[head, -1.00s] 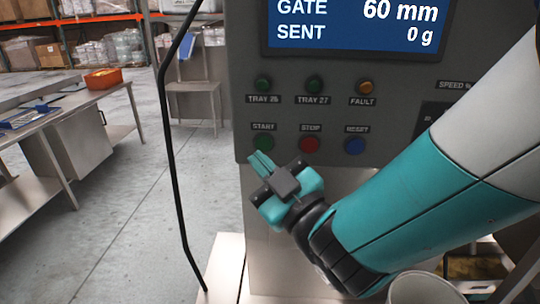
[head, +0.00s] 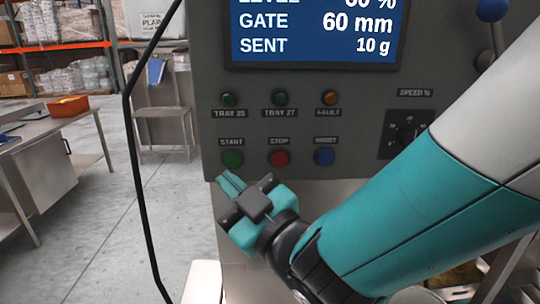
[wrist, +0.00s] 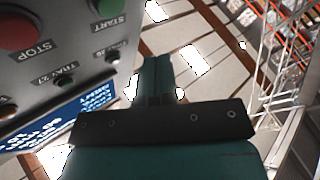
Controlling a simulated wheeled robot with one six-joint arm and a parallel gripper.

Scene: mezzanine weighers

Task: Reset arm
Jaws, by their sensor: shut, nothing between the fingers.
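My gripper (head: 232,184) is shut and empty in the head view, just below the green START button (head: 232,159) of the grey control panel (head: 350,100). The fingers point up and left. I cannot tell whether a fingertip touches the panel. The red STOP (head: 279,158) and blue RESET (head: 324,157) buttons are right of START. The display (head: 315,30) reads GATE 60 mm, SENT 10 g.
A black cable (head: 139,180) hangs left of the panel. A speed dial (head: 406,133) and a blue-knobbed lever (head: 492,10) are at the right. Metal tables (head: 60,130) with an orange bin (head: 68,106) stand at the left. Floor between is clear.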

